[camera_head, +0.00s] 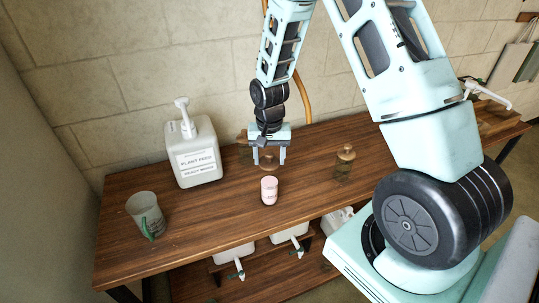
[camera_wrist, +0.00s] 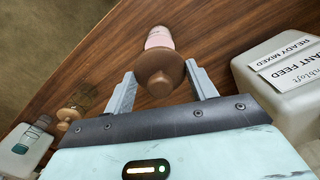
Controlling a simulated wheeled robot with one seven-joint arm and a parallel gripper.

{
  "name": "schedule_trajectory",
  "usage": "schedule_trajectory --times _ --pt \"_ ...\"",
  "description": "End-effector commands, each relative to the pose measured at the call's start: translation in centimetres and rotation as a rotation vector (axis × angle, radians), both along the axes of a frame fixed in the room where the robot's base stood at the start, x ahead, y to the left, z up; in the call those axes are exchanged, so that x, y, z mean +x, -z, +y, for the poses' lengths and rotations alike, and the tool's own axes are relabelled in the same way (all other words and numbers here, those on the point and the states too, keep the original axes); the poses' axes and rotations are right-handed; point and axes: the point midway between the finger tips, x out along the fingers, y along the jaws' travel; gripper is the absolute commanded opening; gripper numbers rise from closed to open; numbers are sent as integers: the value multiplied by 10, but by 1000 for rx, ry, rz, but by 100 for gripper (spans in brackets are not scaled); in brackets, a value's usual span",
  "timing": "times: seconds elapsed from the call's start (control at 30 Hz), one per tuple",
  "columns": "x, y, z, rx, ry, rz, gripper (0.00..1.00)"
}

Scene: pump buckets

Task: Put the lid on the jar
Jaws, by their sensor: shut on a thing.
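A small pink jar (camera_head: 269,191) stands upright on the wooden table in front of my gripper (camera_head: 269,162). A brown round wooden lid (camera_wrist: 158,80) with a knob sits between my two fingers in the wrist view, and my gripper (camera_wrist: 160,72) is shut on it. In the head view the lid (camera_head: 268,166) is only partly visible between the fingers. The lid is behind the jar in the head view and appears apart from it. In the wrist view it overlaps the near part of the jar (camera_wrist: 159,37).
A white plant-feed pump bottle (camera_head: 196,160) stands left of my gripper, and a clear cup (camera_head: 146,215) is at the left. A small brown-topped jar (camera_head: 345,160) stands to the right. White containers (camera_head: 233,254) sit below the tabletop.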

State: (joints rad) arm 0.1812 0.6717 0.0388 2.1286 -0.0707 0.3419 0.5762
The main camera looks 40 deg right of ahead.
Motion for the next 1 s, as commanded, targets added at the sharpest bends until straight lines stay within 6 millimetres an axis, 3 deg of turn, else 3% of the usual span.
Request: schedule_trajectory --times 0.5,1.0 --pt "0 47 0 1 1 1 35" --pt "0 49 0 0 2 0 35"
